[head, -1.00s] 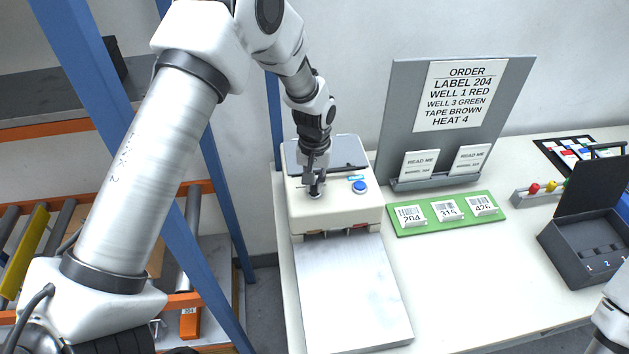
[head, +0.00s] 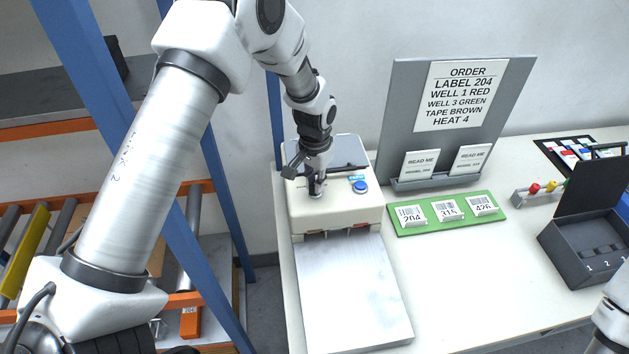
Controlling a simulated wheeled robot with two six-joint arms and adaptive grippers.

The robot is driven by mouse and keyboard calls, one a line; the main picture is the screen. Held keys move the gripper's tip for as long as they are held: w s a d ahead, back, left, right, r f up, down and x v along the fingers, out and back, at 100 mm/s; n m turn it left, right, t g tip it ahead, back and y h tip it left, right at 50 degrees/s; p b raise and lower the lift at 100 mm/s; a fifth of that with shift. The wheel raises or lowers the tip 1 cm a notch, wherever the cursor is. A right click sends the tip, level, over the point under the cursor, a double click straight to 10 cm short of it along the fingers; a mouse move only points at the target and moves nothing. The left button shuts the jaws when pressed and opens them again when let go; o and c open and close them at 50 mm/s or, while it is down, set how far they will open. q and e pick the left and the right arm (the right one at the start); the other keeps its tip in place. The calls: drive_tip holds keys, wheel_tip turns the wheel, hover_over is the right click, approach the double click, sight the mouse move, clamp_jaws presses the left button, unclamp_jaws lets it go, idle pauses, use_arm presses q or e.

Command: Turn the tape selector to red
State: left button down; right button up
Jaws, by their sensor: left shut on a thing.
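The tape machine (head: 340,214) is a cream box with a dark top and a blue button (head: 360,187) on its upper face. The tape selector (head: 317,195) is a small knob left of the button, mostly hidden by my left gripper. My left gripper (head: 317,187) points down from above and is shut on the selector. The selector's pointer and colour marks are too small and covered to read. My right gripper is outside the view; only a white part of my right arm shows at the right edge.
A metal plate (head: 355,290) lies in front of the machine. A green board (head: 448,213) with label cards and a grey order board (head: 400,115) stand to the right. A dark open box (head: 585,250) is at far right. The table between is clear.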

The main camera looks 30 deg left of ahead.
use_arm(q)
drive_tip(key=shift+s+f, duration=0.1)
drive_tip(key=shift+f, duration=0.05)
drive_tip(key=c, duration=1.4)
unclamp_jaws()
drive_tip(key=shift+o, duration=1.1)
drive_tip(key=shift+w, duration=0.2)
wheel_tip(320, 180, up, 12)
